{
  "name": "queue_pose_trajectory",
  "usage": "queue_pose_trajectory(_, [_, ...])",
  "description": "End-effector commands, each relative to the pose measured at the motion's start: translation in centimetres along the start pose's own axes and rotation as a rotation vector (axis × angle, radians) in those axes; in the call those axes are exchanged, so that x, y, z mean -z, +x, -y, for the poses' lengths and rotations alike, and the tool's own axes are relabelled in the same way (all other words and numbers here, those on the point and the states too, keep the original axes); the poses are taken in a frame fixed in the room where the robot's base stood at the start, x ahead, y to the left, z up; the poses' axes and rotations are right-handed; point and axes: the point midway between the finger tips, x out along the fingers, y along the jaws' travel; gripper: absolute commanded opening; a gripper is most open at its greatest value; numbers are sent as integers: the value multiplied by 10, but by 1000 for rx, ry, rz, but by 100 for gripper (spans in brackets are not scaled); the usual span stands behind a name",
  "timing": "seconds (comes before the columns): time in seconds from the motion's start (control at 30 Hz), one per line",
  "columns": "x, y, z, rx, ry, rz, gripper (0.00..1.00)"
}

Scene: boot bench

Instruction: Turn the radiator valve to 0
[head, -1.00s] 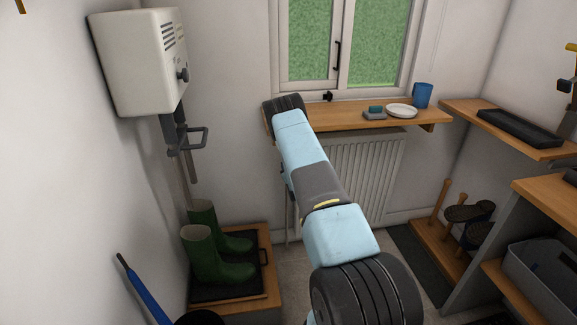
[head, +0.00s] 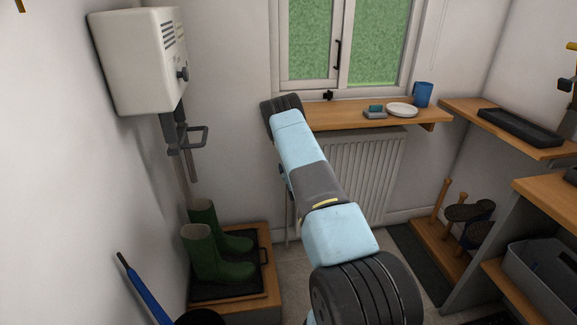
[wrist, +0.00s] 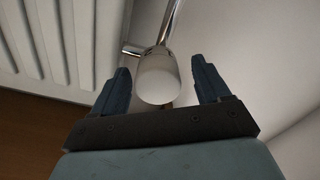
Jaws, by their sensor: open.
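The radiator valve (wrist: 158,78) shows in the wrist view as a white rounded knob on a chrome pipe, beside the radiator. My gripper (wrist: 163,84) is open, with one blue finger on each side of the knob. There are visible gaps between the knob and both fingers, most clearly on the right. No scale or number can be read on the knob. In the head view my arm hides the valve and my gripper. The white ribbed radiator (head: 362,175) stands under the window shelf and also shows at the left in the wrist view (wrist: 62,40).
Green boots (head: 213,252) stand on a tray at the left. A white wall heater (head: 138,62) hangs above.

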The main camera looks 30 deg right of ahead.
Motion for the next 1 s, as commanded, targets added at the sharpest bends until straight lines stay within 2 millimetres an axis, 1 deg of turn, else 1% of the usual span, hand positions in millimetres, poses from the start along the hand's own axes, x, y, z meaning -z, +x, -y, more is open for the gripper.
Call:
queue_pose_trajectory(0.17, [1,0,-1,-2,0,-2,76])
queue_pose_trajectory(0.27, [1,-4,-1,-2,0,-2,76])
queue_pose_trajectory(0.33, [1,-11,-1,-2,0,-2,76])
queue_pose_trajectory(0.47, [1,-32,-1,-1,0,0,76])
queue_pose_trajectory(0.8, [-1,-99,0,-1,-1,1,76])
queue_pose_trajectory(1.0, [-1,-126,1,0,-1,1,76])
